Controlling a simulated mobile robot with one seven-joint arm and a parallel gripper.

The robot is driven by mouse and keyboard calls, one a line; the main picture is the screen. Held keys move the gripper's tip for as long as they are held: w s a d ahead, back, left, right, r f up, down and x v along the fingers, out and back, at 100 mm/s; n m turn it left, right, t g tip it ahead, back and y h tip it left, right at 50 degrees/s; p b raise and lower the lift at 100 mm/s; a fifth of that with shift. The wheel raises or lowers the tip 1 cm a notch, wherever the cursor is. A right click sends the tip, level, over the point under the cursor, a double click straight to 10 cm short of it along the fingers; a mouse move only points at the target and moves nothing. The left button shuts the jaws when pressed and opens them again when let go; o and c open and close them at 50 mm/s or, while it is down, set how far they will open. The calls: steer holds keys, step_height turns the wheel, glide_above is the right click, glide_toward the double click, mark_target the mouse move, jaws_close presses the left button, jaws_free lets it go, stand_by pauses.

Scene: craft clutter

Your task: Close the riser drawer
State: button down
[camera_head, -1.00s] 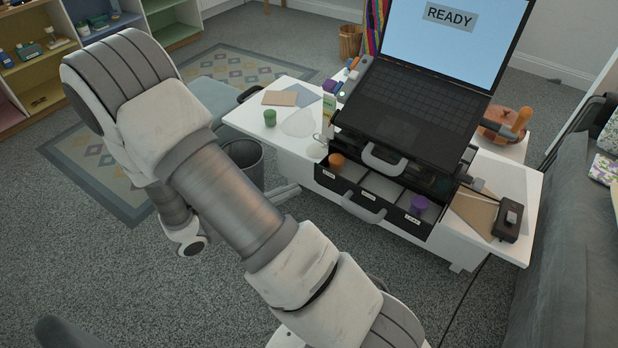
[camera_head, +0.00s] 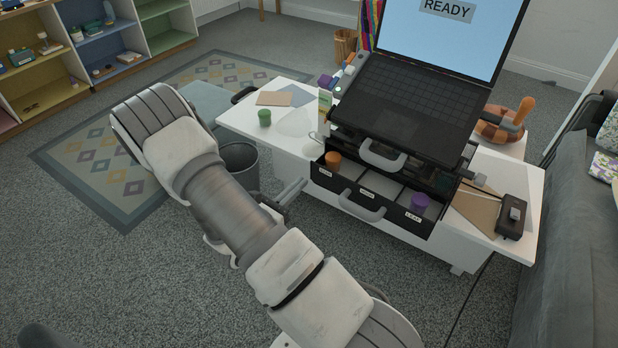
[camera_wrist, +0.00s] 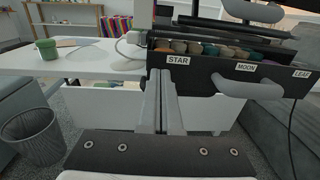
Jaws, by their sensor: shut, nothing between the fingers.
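The riser drawer (camera_head: 325,181) is black and stands pulled out below the laptop riser (camera_head: 437,153). It has a grey handle (camera_head: 361,207) and front labels; in the wrist view the drawer front (camera_wrist: 205,79) reads STAR, MOON and LEAF. An orange cup (camera_head: 333,160) and a purple cup (camera_head: 419,201) are in its compartments. My gripper (camera_wrist: 160,76) is shut and empty, its fingertips just in front of the drawer's STAR end, left of the handle (camera_wrist: 247,86). I cannot tell whether they touch it. In the head view its end (camera_head: 293,192) shows left of the drawer.
A laptop (camera_head: 415,105) stands on the riser, above a second grey handle (camera_head: 382,157). A green cup (camera_head: 264,118) is on the white table (camera_head: 236,116). A bin (camera_head: 240,163) stands left of the table. A grey sofa (camera_head: 572,235) is at the right.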

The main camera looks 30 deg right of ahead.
glide_toward(327, 157)
steer(key=shift+b+x, duration=0.45)
steer(key=shift+x, duration=0.35)
steer(key=shift+s, duration=0.1)
steer(key=x, duration=0.8)
steer(key=shift+d, duration=0.2)
steer(key=shift+a, duration=0.1)
